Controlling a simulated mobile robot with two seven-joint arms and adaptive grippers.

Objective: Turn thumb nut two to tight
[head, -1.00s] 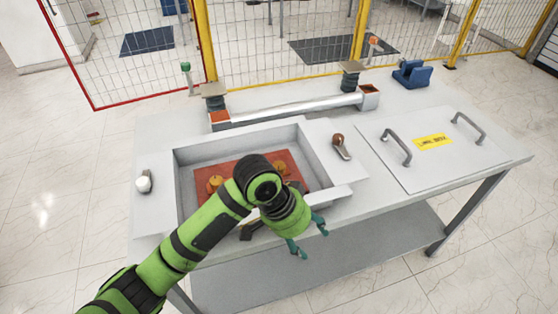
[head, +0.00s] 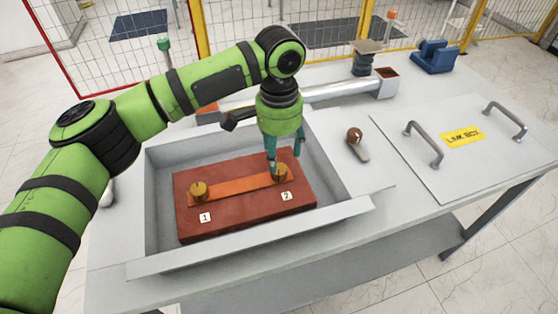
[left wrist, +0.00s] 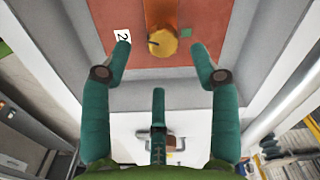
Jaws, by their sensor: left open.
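Thumb nut two (head: 279,173) is a brass-coloured knob at the right end of an orange bar (head: 236,190) on a red-brown block (head: 245,218), beside the label "2". It also shows in the left wrist view (left wrist: 162,42), near the top middle, between and beyond the fingertips. Thumb nut one (head: 198,190) sits at the bar's left end, above the label "1". My left gripper (head: 276,160) points down over nut two with its teal fingers apart; in the left wrist view the open fingers (left wrist: 158,50) hold nothing. Whether they touch the nut I cannot tell. My right gripper is out of view.
The block lies inside a grey walled box (head: 350,208) on the table. A small lever with a brown knob (head: 355,137) is to its right. A lid with two handles and a yellow label (head: 462,135) lies farther right. A blue part (head: 436,56) stands at the back.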

